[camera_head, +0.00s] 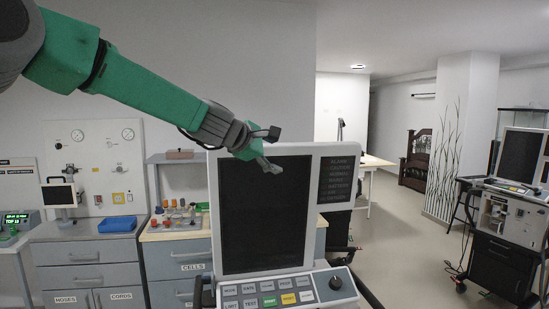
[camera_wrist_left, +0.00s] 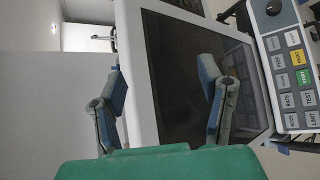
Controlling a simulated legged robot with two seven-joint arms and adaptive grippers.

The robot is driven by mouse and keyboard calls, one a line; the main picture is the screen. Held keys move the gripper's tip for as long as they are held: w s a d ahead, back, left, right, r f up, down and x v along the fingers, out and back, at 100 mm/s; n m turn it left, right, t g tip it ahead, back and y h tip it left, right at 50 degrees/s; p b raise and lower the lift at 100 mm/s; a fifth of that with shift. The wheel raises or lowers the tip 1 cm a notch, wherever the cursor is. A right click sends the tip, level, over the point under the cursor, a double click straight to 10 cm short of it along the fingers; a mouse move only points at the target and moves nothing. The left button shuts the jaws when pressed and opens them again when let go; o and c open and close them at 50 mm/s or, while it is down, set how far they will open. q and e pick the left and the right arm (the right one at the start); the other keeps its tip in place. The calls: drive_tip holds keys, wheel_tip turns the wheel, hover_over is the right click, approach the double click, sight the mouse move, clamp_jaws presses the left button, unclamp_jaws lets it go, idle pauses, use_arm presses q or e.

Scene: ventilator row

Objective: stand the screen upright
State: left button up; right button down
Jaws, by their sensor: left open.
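The screen (camera_head: 265,225), a dark panel in a white frame, rises above a control panel (camera_head: 285,293) with labelled buttons and a black knob. It faces me; its exact lean is hard to tell. My left gripper (camera_head: 268,149) is at the screen's top edge, its fingers open. In the left wrist view, the screen (camera_wrist_left: 185,95) shows with its white edge between the spread fingers of the left gripper (camera_wrist_left: 163,75). One finger is over the dark face and the other is beyond the edge. Contact cannot be told. My right gripper is not in view.
Grey drawer cabinets (camera_head: 88,262) stand behind at the left, with a blue tray (camera_head: 117,225) on top. Another machine (camera_head: 505,225) stands at the far right. Open floor (camera_head: 410,240) lies between it and the screen.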

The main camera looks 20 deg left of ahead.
use_arm(q)
drive_tip(key=v, duration=1)
drive_tip(key=shift+s+a, duration=0.25)
drive_tip(key=shift+a, duration=0.15)
